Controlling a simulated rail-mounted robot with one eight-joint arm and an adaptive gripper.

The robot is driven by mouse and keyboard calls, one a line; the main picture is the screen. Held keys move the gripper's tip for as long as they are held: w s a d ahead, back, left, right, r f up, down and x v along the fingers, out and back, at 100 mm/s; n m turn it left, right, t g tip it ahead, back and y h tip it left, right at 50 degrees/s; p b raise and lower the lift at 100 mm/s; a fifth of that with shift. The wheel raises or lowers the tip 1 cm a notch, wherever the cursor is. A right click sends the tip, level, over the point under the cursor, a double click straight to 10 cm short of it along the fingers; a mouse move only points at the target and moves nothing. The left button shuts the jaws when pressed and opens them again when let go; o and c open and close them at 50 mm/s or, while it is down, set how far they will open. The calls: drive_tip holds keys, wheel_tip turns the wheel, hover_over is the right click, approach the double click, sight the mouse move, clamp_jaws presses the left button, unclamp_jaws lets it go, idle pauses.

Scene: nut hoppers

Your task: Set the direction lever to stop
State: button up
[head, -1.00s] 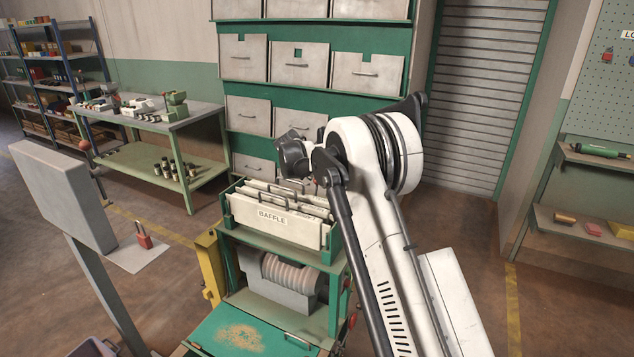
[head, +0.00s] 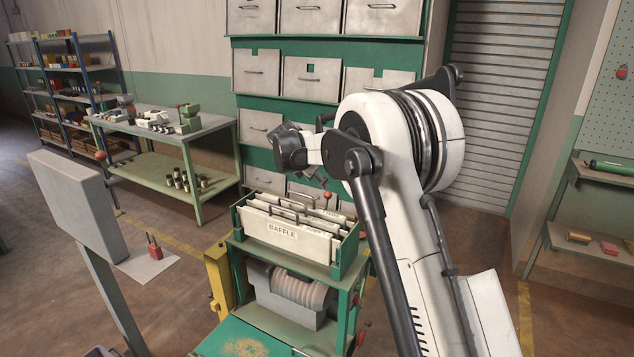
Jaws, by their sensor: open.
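My gripper (head: 322,177) is small and partly hidden behind my own arm, above the back right of the green machine (head: 236,262). It looks open, and I see nothing held in it. A red-knobbed lever (head: 327,196) stands just below the gripper; I cannot tell whether they touch. Another red knob (head: 101,156) sits beside the grey panel at the left. More red knobs (head: 357,299) show low on the machine's right side. No label tells me which one is the direction lever, and no stop mark is readable.
A rack of plates marked BAFFLE (head: 283,232) tops the machine. A wall of drawers (head: 312,80) stands close behind. Open floor lies between the machine and the workbench (head: 215,124).

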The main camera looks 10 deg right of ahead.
drive_tip(key=shift+w, duration=0.15)
drive_tip(key=c, duration=0.5)
drive_tip(key=shift+w+d+r+m, duration=0.1)
drive_tip(key=shift+w+d+m, duration=0.15)
drive_tip(key=shift+m, duration=0.55)
drive_tip(key=c, duration=0.3)
drive_tip(key=w+m, duration=0.1)
drive_tip(key=m, duration=0.1)
drive_tip(key=w+d+m+p, duration=0.1)
drive_tip(key=m, duration=0.1)
drive_tip(key=w+m+g+y, duration=0.1)
drive_tip(key=m, duration=0.1)
drive_tip(key=shift+d+r+p, duration=0.15)
drive_tip(key=shift+d+p, duration=0.1)
drive_tip(key=shift+p, duration=0.15)
clamp_jaws()
drive_tip(key=w+d+m+g+y+p, duration=0.2)
drive_tip(key=w+d+m+y+p, duration=0.25)
drive_tip(key=m, duration=1.85)
wheel_tip(320, 180, down, 8)
drive_tip(key=h+p, duration=0.1)
drive_tip(key=p, duration=0.1)
drive_tip(key=shift+s+d+f, duration=0.15)
drive_tip(key=shift+s+f, duration=0.1)
drive_tip(key=shift+s, duration=0.1)
